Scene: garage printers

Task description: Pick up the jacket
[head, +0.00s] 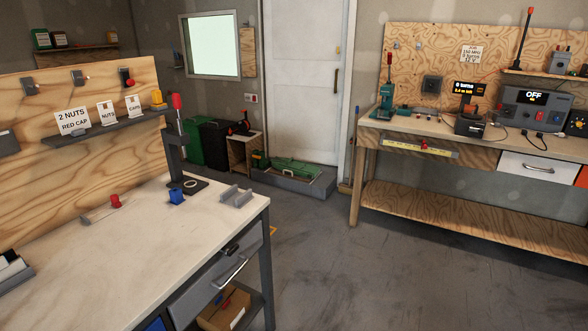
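I cannot make out a jacket anywhere in the head view. My gripper is not in view either. An orange patch (582,176) is cut off by the right edge, beside the white drawer; I cannot tell what it is.
A workbench (130,250) with a wooden backboard fills the left, its drawer front (215,285) facing the aisle. A second bench (440,130) with a low shelf (450,215) stands at the right. A green case (295,168) lies before the white door (305,80). The grey floor (350,275) between the benches is clear.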

